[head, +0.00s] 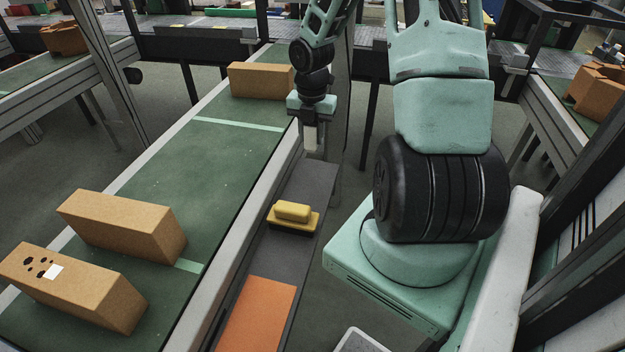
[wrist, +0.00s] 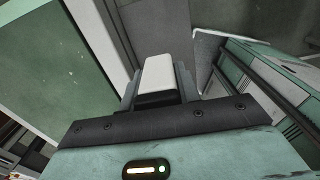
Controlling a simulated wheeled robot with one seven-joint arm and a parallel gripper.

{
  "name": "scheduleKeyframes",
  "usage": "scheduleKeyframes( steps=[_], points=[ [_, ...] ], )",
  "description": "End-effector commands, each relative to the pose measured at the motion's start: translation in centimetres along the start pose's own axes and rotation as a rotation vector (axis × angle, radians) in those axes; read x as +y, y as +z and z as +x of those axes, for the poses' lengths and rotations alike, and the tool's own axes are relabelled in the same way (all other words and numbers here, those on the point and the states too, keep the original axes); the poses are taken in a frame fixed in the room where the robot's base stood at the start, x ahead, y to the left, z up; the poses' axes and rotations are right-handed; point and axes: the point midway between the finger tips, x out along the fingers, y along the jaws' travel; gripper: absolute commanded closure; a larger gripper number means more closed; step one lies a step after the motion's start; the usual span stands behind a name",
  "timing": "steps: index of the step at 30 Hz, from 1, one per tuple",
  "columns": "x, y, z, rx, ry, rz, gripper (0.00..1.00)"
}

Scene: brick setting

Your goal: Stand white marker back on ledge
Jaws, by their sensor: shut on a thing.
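My gripper (head: 312,137) points down over the far end of the dark grey ledge (head: 307,185) beside the conveyor. It is shut on the white marker (head: 310,137), a pale block-like piece between the fingers. In the wrist view the white marker (wrist: 158,75) stands out between the fingers of my gripper (wrist: 158,90). The marker looks upright in the head view. Whether its lower end touches the ledge or hangs above it I cannot tell.
A yellow block with a dark base (head: 292,215) sits mid-ledge, and an orange panel (head: 257,315) covers the near part. The green conveyor (head: 200,165) on the left carries several brown bricks, one of them (head: 262,80) near my gripper. Bare ledge lies between marker and yellow block.

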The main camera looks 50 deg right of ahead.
Motion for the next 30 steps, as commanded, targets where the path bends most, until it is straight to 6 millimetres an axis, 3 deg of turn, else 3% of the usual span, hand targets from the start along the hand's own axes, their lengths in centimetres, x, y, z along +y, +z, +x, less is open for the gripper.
scheduleKeyframes(
  steps=[9,17,22,30],
  points=[
    [-0.2,0.0,5.0,0.002,-0.002,-0.029,0.82],
    [-0.2,0.1,7.2,0.001,-0.001,-0.029,0.82],
    [-0.2,0.1,9.5,0.001,-0.001,-0.028,0.82],
    [-0.2,0.1,10.0,-0.001,0.0,-0.026,0.82]
  ],
)
